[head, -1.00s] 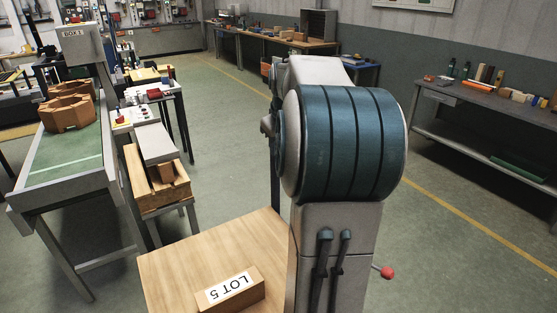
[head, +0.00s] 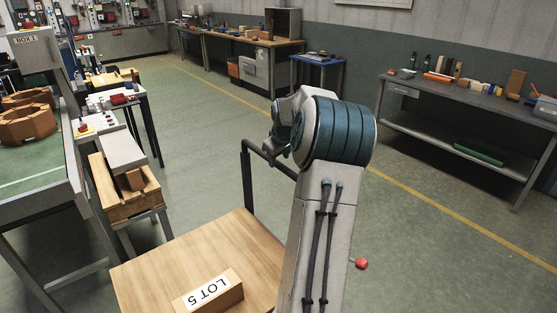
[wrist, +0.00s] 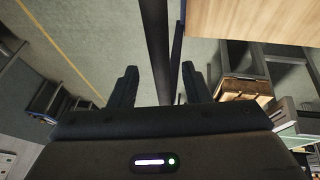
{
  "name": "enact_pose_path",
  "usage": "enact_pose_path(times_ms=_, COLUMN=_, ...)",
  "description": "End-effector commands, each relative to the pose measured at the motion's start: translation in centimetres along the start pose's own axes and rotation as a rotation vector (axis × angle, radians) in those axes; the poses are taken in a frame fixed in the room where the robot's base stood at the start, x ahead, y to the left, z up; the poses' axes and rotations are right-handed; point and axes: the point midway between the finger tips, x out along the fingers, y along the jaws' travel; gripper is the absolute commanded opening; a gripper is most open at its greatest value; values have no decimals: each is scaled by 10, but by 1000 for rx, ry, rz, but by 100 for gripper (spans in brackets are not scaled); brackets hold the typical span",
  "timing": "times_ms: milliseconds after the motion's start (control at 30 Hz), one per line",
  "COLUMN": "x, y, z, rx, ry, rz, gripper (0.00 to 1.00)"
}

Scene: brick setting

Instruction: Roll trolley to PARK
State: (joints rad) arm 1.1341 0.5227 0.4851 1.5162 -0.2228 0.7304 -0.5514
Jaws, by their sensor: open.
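The trolley (head: 250,255) has a pale wooden deck and stands in front of me, left of my arm. A block with a LOT 5 label (head: 209,291) lies on its front part. Its dark upright handle (head: 247,185) rises at the deck's far side. My gripper (head: 276,150) is close to the top of the handle, its fingers partly hidden by my arm. In the wrist view my open gripper (wrist: 158,85) has a dark handle bar (wrist: 157,45) between its two fingers, not clamped. The deck edge (wrist: 250,20) shows at top right. No PARK marking is visible.
A green-topped table (head: 40,175) with brown hollow blocks and a wooden box on a stand (head: 125,195) are close on the left. A grey workbench (head: 455,100) stands at right. The floor (head: 215,120) beyond the trolley is open, crossed by a yellow line (head: 440,210).

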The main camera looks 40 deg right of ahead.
Motion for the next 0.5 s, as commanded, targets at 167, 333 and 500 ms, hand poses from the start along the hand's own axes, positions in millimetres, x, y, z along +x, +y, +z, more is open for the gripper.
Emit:
enact_pose_path(times_ms=167, x=20, y=0, z=0, rx=0, ry=-1, rz=-1, gripper=43)
enact_pose_path(times_ms=333, x=27, y=0, z=0, rx=0, ry=1, rz=0, gripper=43)
enact_pose_path(times_ms=500, x=27, y=0, z=0, rx=0, ry=1, rz=1, gripper=43)
